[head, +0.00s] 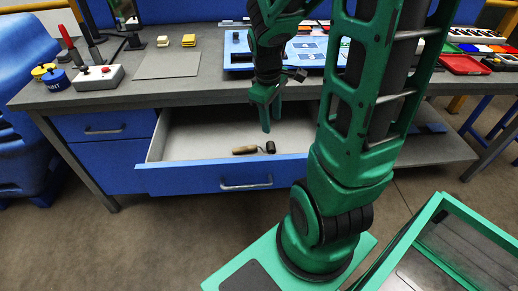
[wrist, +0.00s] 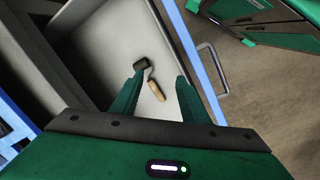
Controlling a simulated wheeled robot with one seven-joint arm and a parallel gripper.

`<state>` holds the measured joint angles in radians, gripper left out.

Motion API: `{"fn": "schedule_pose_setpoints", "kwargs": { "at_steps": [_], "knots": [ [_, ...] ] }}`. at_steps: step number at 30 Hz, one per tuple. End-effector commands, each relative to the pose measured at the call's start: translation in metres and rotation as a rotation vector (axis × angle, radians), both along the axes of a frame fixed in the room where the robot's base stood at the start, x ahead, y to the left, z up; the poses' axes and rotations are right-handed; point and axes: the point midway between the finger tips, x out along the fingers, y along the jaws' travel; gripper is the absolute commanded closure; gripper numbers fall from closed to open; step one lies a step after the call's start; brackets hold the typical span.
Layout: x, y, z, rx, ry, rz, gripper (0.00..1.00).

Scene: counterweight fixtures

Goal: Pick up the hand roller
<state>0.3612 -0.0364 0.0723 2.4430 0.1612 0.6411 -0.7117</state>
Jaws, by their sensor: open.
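The hand roller (head: 254,149) lies in the open drawer (head: 190,179), with a wooden handle on the left and a black roller head on the right in the head view. In the wrist view the hand roller (wrist: 156,90) shows between and beyond the fingertips, its black head near the left finger. My gripper (head: 267,117) points down above the drawer, above and slightly right of the roller's middle in the head view. In the wrist view my gripper (wrist: 160,80) is open and empty, its two green fingers apart. The drawer floor around the roller is bare.
The workbench top (head: 120,98) overhangs the drawer's back. On it stand a white control box (head: 98,78), a grey mat (head: 168,64) and a blue board (head: 238,62). The drawer's blue front has a metal handle (head: 246,184). A green-framed bin (head: 440,240) stands at lower right.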

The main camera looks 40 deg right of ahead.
Motion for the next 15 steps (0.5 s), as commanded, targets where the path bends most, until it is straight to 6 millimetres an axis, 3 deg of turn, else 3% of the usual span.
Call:
{"fn": "schedule_pose_setpoints", "kwargs": {
  "at_steps": [6, 10, 15],
  "knots": [
    [0.062, 0.004, -0.059, 0.001, 0.013, 0.37, 0.59],
    [0.087, 0.009, -0.086, 0.006, 0.002, 0.532, 0.59],
    [0.104, 0.015, -0.106, 0.009, -0.011, 0.648, 0.59]
  ]
}}
